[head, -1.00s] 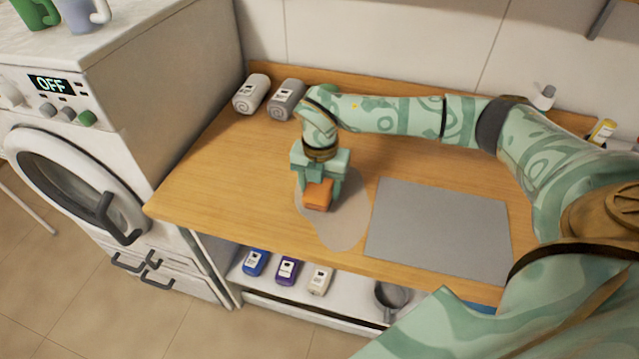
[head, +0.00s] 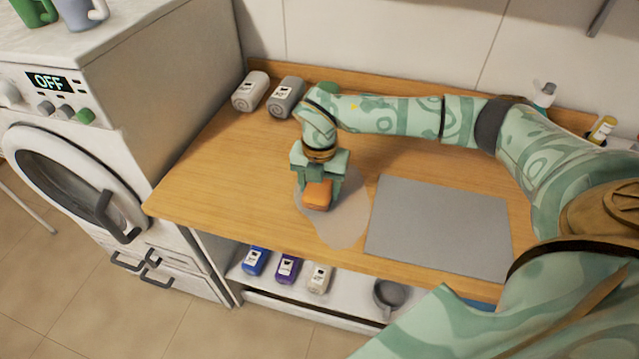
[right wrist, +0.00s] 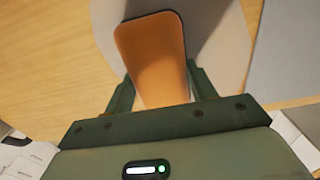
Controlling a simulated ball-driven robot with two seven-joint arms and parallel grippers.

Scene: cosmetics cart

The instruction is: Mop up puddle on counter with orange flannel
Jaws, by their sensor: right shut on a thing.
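The orange flannel (head: 317,194) is a small folded block held between the fingers of my right gripper (head: 318,190). In the right wrist view the flannel (right wrist: 152,55) shows large between the two dark green fingers (right wrist: 160,90). A pale grey puddle (head: 345,220) lies on the wooden counter (head: 215,180), under and around the flannel. The puddle also shows in the right wrist view (right wrist: 220,50). The flannel is low over the puddle's left part; whether it touches the surface I cannot tell. My left gripper is not in view.
A flat grey mat (head: 440,225) lies right of the puddle. A washing machine (head: 75,160) stands left. The lower shelf holds several small packs and a grey mug (head: 390,297).

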